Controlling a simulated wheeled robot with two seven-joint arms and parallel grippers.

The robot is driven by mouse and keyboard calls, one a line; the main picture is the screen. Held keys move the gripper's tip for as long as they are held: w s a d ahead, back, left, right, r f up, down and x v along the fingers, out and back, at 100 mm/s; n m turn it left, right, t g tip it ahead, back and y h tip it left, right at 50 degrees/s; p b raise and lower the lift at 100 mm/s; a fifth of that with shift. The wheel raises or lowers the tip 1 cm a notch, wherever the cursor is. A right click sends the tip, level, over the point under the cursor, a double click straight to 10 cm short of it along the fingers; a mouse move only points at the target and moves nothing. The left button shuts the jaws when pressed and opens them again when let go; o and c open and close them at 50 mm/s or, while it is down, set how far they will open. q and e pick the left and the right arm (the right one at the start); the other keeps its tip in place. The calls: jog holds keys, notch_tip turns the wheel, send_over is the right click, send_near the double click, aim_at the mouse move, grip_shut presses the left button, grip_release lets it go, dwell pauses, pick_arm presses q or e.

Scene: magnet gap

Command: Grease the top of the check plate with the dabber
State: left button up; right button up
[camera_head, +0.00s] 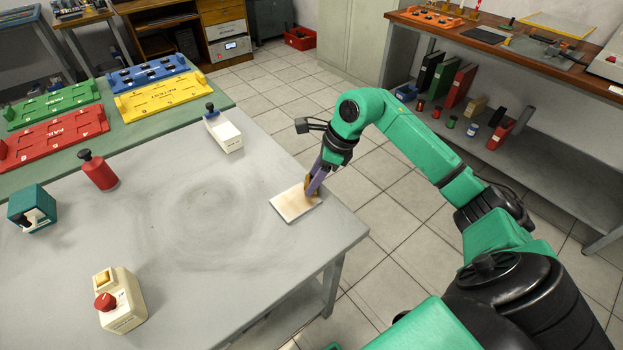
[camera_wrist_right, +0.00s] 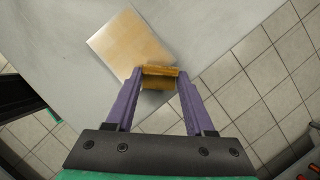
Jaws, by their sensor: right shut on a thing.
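The check plate (camera_head: 290,206) is a pale, cream-coloured square lying flat near the right edge of the grey table. It also shows in the right wrist view (camera_wrist_right: 128,43), with a yellowish tint over its face. My right gripper (camera_head: 312,188) is at the plate's right side, its purple fingers shut on the dabber. The dabber (camera_wrist_right: 160,78) is an orange-brown block between the fingertips, at the plate's near edge in the wrist view. I cannot tell whether it touches the plate. My left gripper is not in view.
The grey table (camera_head: 215,280) also holds a white box with a black knob (camera_head: 224,133), a red bottle (camera_head: 98,170), a teal device (camera_head: 33,208) and a cream box with a red button (camera_head: 118,300). The table's middle is clear. Coloured trays (camera_head: 163,96) lie on the green surface behind.

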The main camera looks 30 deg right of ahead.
jog(key=r, duration=0.1)
jog(key=r+p, duration=0.1)
jog(key=r, duration=0.2)
jog(key=shift+a, duration=0.35)
notch_tip(320, 180, up, 2)
jog(key=shift+d+p, duration=0.15)
jog(key=shift+p, duration=0.8)
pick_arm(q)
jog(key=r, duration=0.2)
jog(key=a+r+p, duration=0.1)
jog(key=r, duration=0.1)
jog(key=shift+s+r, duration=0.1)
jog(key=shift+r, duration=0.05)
pick_arm(e)
jog(key=shift+r, duration=0.8)
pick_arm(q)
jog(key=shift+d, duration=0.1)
